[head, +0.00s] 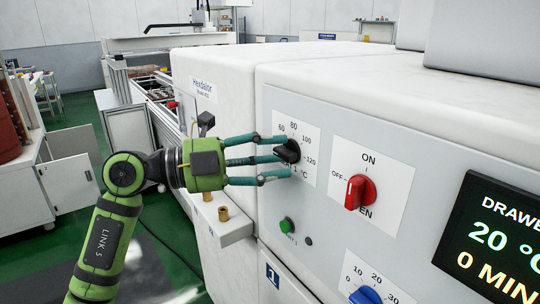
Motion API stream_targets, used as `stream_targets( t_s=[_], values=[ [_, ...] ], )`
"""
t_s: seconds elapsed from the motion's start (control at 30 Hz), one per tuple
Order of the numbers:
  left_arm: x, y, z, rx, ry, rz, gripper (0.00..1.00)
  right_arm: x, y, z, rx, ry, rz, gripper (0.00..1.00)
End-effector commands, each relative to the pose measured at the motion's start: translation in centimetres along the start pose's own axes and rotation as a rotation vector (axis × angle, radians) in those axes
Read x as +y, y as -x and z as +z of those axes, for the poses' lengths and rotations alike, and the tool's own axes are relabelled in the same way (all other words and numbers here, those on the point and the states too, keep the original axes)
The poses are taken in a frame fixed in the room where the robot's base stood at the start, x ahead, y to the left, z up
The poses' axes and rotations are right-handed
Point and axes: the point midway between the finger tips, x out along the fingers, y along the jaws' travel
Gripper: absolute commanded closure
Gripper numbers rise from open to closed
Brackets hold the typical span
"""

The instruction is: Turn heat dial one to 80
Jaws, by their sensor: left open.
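The heat dial (288,152) is a black knob on a white scale plate marked 60, 80, 100 and 120 with °C, on the front of a white machine. The digit 1 shows beside the °C, partly covered. My left gripper (284,154) is green with teal fingers, and its open fingertips are spread around the black knob. I cannot tell whether they touch it. The fingers hide part of the scale's left side, and the knob's pointer direction is unclear. My right gripper is not in view.
A red ON/OFF switch (357,192), a blue dial (365,295), a green button (287,225) and a display (494,240) reading 20 ° and 0 MIN are on the same panel. A small ledge (236,229) juts out below my gripper.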

Motion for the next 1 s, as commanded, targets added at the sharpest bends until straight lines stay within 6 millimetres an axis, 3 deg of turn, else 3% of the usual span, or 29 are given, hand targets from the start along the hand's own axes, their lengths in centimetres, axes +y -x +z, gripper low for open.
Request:
stream_targets(
  t_s=[0.03,0.13,0.17,0.67,1.0],
  values=[
    [0.02,0.01,0.00,0.000,0.000,0.000,0.58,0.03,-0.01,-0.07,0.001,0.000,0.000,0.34],
    [0.01,0.02,0.00,0.000,0.000,0.000,0.98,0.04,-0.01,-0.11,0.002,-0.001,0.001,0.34],
    [0.01,0.02,0.00,0.000,0.000,0.000,1.00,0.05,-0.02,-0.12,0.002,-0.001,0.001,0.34],
    [-0.14,0.06,0.02,0.001,-0.063,0.027,1.00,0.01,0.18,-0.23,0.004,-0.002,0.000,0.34],
    [-0.40,0.12,0.11,0.000,-0.305,0.128,1.00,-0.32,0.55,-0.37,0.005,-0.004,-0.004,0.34]
  ],
)
